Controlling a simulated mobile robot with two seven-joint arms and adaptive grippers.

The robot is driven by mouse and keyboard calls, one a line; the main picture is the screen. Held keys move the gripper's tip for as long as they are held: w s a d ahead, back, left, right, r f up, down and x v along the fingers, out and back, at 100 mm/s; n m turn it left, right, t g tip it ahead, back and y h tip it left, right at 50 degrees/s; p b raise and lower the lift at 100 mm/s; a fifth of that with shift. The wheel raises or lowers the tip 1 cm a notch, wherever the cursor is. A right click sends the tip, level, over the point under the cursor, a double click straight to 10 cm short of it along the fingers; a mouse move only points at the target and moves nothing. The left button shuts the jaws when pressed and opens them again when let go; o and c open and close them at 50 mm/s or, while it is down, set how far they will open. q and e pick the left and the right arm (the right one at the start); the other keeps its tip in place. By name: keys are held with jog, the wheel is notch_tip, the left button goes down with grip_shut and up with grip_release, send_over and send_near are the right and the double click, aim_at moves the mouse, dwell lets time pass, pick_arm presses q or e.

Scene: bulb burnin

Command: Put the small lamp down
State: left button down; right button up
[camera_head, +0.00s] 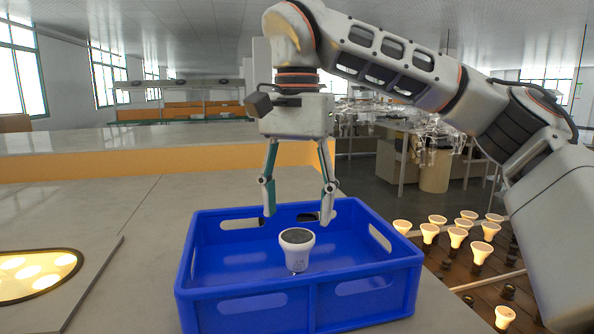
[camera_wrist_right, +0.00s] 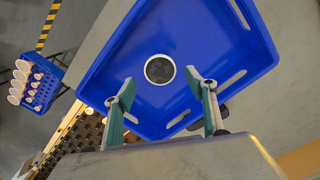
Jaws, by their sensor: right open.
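The small lamp (camera_head: 297,248) is white with a dark round face. It stands upright inside the blue crate (camera_head: 245,306), near its middle. In the right wrist view the lamp (camera_wrist_right: 159,69) shows from above as a dark disc with a pale ring, on the crate floor. My right gripper (camera_head: 298,217) points down over the crate, open and empty, with its fingers above and behind the lamp. In the right wrist view its two fingertips (camera_wrist_right: 160,84) are spread apart, with clear space between them and the lamp. My left gripper is not in view.
Several lit lamps (camera_head: 458,237) stand in a dark rack to the right of the crate. A panel with a glowing oval window (camera_head: 36,272) lies at the left. The grey counter (camera_head: 130,215) between is clear. In the right wrist view, a second blue crate (camera_wrist_right: 40,83) holds several lamps.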

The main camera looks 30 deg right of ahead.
notch_tip(320, 180, up, 6)
dwell(0.4)
dwell(0.4)
